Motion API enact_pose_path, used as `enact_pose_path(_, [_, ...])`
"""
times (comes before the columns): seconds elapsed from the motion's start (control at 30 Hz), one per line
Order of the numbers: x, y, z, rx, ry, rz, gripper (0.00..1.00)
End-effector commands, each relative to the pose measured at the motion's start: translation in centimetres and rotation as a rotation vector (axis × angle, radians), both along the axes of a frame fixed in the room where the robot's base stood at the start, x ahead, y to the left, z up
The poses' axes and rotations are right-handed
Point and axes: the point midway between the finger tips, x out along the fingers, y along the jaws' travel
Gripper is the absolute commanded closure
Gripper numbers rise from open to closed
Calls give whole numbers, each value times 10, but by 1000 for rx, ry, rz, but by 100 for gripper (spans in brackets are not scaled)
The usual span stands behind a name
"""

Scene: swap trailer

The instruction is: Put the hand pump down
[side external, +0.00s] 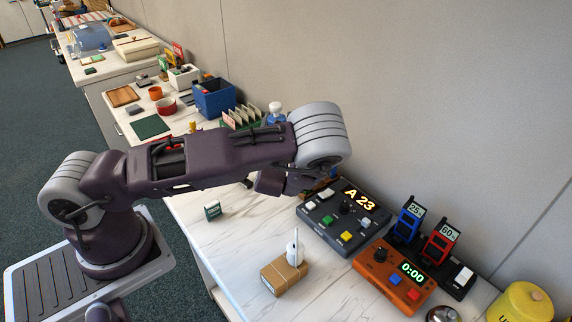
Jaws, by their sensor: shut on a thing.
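My gripper (269,182) shows only in part, as a dark end below and behind my arm's long link, over the far part of the near white counter. It is shut, but its fingertips and most of what it holds are hidden by my arm. I cannot make out the hand pump clearly; a small black piece (247,183) shows just left of the gripper. Whether that piece is held or lies on the counter I cannot tell.
A brown box (283,277) with a white bottle-like item (292,253) on it stands on the near counter (235,265). A dark console (325,229), an orange timer (384,277) and a yellow container (522,303) line the wall side.

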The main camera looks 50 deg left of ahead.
Motion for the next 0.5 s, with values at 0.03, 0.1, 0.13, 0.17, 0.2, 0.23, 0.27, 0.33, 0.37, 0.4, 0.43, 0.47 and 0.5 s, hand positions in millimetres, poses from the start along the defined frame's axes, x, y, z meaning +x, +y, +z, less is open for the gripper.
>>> enact_pose_path(0.03, [19, 11, 2, 2, -8, -1, 100])
enact_pose_path(0.1, [46, 23, 5, 5, -5, -11, 100])
enact_pose_path(0.13, [57, 27, 7, 9, -2, -17, 100])
enact_pose_path(0.17, [66, 31, 9, 12, 1, -23, 100])
enact_pose_path(0.2, [76, 35, 11, 18, 6, -30, 100])
enact_pose_path(0.23, [83, 37, 13, 22, 10, -36, 100])
enact_pose_path(0.27, [87, 38, 13, 24, 13, -40, 100])
enact_pose_path(0.33, [94, 40, 4, 28, 21, -46, 100])
enact_pose_path(0.37, [94, 41, -4, 29, 23, -47, 100])
enact_pose_path(0.4, [95, 41, -14, 30, 24, -48, 100])
enact_pose_path(0.43, [95, 41, -22, 30, 24, -47, 100])
enact_pose_path(0.47, [95, 41, -28, 29, 22, -48, 100])
enact_pose_path(0.5, [94, 41, -36, 29, 22, -47, 100])
